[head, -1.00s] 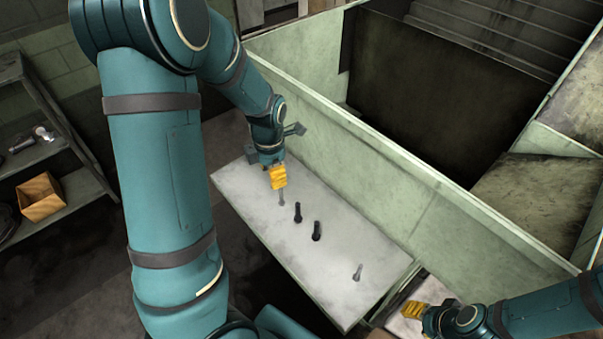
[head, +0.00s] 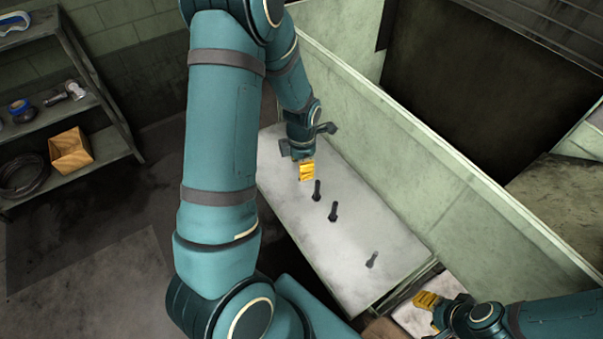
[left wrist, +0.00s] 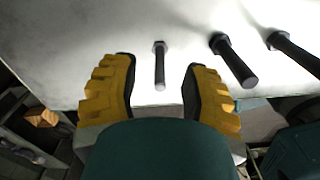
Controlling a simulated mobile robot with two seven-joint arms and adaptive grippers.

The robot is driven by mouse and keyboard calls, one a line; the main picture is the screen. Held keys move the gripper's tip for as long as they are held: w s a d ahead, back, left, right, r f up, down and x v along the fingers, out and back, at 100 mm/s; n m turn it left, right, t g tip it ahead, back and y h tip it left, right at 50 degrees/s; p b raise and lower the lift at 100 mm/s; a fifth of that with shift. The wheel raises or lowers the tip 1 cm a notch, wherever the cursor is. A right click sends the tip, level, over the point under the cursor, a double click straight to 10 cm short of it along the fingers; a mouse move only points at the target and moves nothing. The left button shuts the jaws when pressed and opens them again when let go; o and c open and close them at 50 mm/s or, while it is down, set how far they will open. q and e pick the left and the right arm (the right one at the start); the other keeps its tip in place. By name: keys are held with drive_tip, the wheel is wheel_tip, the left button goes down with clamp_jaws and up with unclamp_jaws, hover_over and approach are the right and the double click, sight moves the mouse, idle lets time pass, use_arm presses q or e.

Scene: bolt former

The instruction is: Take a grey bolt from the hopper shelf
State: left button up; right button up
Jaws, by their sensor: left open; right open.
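The pale hopper shelf (head: 285,220) slopes along the green machine wall. My left gripper (head: 306,171) is open over its upper left part. In the left wrist view, a grey bolt (left wrist: 160,66) lies between and ahead of the open yellow fingers (left wrist: 158,72), touching neither visibly; in the head view I cannot make it out behind the gripper. Two black bolts (head: 317,191) (head: 333,212) lie beside it, also visible in the left wrist view (left wrist: 233,60) (left wrist: 293,50). Another grey bolt (head: 371,260) lies near the shelf's lower right end. My right gripper (head: 427,299) is open and empty at lower right.
The green machine wall (head: 400,165) rises along the shelf's far side. A rack (head: 100,150) at the left holds a cardboard box (head: 70,150) and other items. The floor between rack and shelf is clear.

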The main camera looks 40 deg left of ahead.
use_arm(q)
wheel_tip(320, 180, down, 4)
drive_tip(key=shift+f+b, duration=0.1)
drive_tip(key=shift+b, duration=0.2)
drive_tip(key=shift+c, duration=0.3)
clamp_jaws()
